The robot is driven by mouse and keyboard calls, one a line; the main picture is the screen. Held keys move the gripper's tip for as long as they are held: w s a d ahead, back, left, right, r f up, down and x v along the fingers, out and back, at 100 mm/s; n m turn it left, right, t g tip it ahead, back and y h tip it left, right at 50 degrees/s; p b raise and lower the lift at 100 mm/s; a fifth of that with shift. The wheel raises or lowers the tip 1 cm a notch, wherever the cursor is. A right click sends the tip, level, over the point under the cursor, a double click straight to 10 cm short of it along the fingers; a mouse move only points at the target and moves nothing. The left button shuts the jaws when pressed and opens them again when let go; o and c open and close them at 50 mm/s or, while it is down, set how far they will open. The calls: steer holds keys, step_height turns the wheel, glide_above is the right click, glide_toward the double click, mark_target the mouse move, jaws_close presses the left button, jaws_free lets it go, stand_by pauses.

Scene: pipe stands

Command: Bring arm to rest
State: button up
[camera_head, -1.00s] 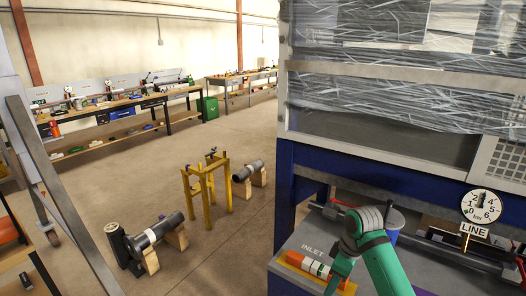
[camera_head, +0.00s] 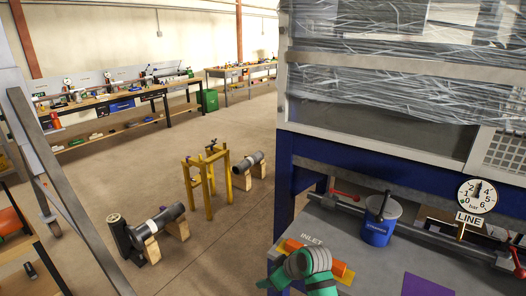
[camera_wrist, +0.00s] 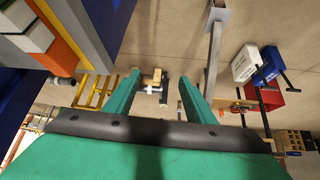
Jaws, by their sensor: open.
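My gripper (camera_wrist: 158,82) shows in the wrist view as two green fingers spread apart, with nothing between them. Beyond the gap are the floor and a dark pipe on wooden blocks, well away from the fingers. In the head view my grey and green arm is folded low at the bottom centre, over the bench's near edge. Its green end (camera_head: 268,284) hangs just off the bench's left corner; the fingertips are hard to make out there.
A blue can (camera_head: 378,232) and a gauge (camera_head: 477,196) stand farther right. Yellow stands (camera_head: 207,185) and a pipe (camera_head: 160,222) stand on the floor left.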

steer(key=s+a+f+m+t+y, duration=0.1)
steer(key=s+a+f+m+t, duration=0.25)
steer(key=a, duration=0.45)
steer(key=s+a+f+m+t, duration=0.3)
steer(key=s+a, duration=0.2)
steer(key=a, duration=0.3)
steer(key=s+d+f+m+t+h, duration=0.1)
steer(key=s+d+f+m+h, duration=0.1)
steer(key=s, duration=0.6)
steer(key=s+d+f+m+t+h, duration=0.1)
steer(key=s+f+m+h, duration=0.15)
steer(key=s, duration=0.55)
steer(key=s+d+r, duration=0.3)
steer(key=s, duration=0.5)
steer(key=s+d+r+t+h, duration=0.1)
steer(key=s+d+r, duration=0.3)
steer(key=s, duration=0.4)
steer(key=s+d+r+n+t, duration=0.1)
steer(key=s+d+r, duration=0.2)
steer(key=s, duration=0.5)
steer(key=shift+s+d+r+h, duration=0.15)
steer(key=shift+d+r+h, duration=0.25)
steer(key=shift+r, duration=0.1)
